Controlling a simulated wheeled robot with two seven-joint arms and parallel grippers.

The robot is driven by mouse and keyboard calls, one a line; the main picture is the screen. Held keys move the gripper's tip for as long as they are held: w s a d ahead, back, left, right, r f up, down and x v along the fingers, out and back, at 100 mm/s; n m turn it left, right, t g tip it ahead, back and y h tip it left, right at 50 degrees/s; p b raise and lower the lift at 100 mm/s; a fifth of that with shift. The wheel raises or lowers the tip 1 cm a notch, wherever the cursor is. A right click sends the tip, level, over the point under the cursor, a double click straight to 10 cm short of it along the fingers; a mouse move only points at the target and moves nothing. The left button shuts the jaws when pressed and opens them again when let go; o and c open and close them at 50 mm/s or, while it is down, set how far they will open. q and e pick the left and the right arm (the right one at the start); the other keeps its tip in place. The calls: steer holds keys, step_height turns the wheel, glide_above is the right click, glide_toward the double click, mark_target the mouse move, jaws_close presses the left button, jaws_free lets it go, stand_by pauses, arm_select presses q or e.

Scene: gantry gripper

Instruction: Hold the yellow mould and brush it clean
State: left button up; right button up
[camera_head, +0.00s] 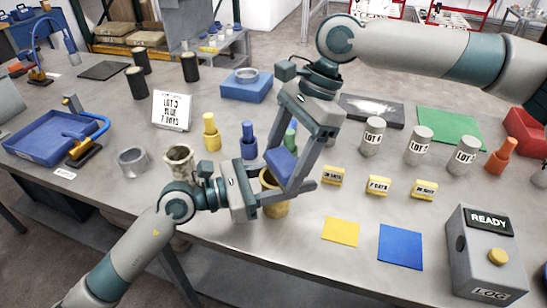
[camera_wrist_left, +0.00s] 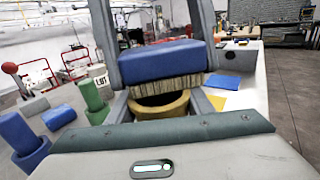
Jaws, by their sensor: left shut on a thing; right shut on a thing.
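The yellow mould (camera_head: 275,208) is an ochre, round, open-topped pot just above or on the bench; I cannot tell which. My left gripper (camera_head: 285,202) is shut on its sides; the mould also shows in the left wrist view (camera_wrist_left: 160,110). My right gripper (camera_head: 292,165) reaches down from above and is shut on the brush (camera_head: 280,163), a blue block. In the left wrist view the brush (camera_wrist_left: 162,62) has pale bristles pointing down at the mould's open top. The bristles look at or just over the rim; contact is unclear. The mould's inside is mostly hidden.
A speckled pot (camera_head: 180,165) and a grey ring (camera_head: 133,161) stand left of the mould. Yellow (camera_head: 341,232) and blue (camera_head: 400,247) squares lie right, before a grey READY box (camera_head: 487,255). Labelled yellow blocks (camera_head: 378,185) and grey cylinders (camera_head: 419,140) stand behind.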

mark_target(266, 158)
steer(key=shift+w+a, duration=0.1)
steer(key=shift+a, duration=0.4)
steer(key=shift+w+a+f, duration=0.1)
steer(key=shift+w+a, duration=0.1)
steer(key=shift+a, duration=0.4)
steer(key=shift+w+a, duration=0.2)
steer(key=shift+a, duration=0.4)
steer(key=shift+s+d, duration=0.3)
steer(key=shift+d, duration=0.6)
steer(key=shift+s+d, duration=0.25)
steer(key=shift+d, duration=0.6)
steer(key=shift+d+r, duration=0.1)
steer(key=shift+r, duration=4)
steer(key=shift+s, duration=0.1)
steer(key=shift+f, duration=0.1)
